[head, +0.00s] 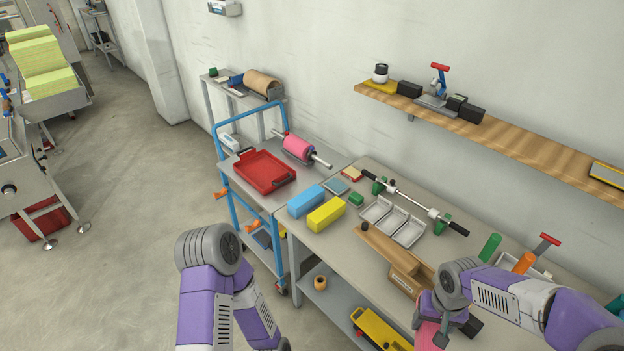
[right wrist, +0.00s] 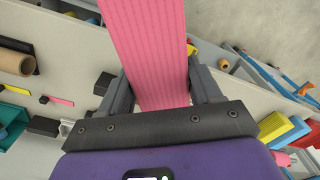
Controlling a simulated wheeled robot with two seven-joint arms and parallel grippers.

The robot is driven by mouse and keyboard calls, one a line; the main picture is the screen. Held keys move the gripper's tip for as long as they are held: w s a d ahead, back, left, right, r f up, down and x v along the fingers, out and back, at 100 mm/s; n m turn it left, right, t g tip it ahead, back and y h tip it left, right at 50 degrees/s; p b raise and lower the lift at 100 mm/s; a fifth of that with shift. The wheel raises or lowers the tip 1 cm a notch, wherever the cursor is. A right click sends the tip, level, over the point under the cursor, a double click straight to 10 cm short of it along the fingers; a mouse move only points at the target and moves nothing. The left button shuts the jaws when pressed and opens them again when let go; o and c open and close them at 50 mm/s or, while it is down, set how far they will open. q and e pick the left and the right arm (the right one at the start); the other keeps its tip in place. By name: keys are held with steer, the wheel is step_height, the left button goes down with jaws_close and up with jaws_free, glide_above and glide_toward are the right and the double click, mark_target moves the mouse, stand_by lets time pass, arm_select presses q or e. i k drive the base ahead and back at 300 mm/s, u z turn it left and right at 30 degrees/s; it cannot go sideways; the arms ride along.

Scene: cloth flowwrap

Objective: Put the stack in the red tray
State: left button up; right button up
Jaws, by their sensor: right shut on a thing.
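The red tray (head: 263,171) is a shallow tray with dark handles, lying on the blue-framed cart (head: 228,165) beside the bench, and it looks empty. My right gripper (head: 443,329) is at the lower right of the head view, over the near edge of the bench. It is shut on a pink ribbed stack (head: 430,337), mostly cut off by the bottom of the picture. In the right wrist view the pink stack (right wrist: 145,45) runs up between both fingers of the right gripper (right wrist: 160,75). My left arm shows at bottom centre, but its gripper is out of view.
A pink roll (head: 298,148) on a bar lies behind the tray. Blue (head: 306,200) and yellow (head: 326,214) blocks stand on the bench between the gripper and the cart.

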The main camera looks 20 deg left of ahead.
mark_target(264, 173)
steer(key=u, duration=0.65)
steer(key=i, duration=0.5)
steer(key=u, duration=1.45)
steer(key=i, duration=2.7)
steer(key=z, duration=1.65)
steer(key=i, duration=0.5)
steer(key=z, duration=0.45)
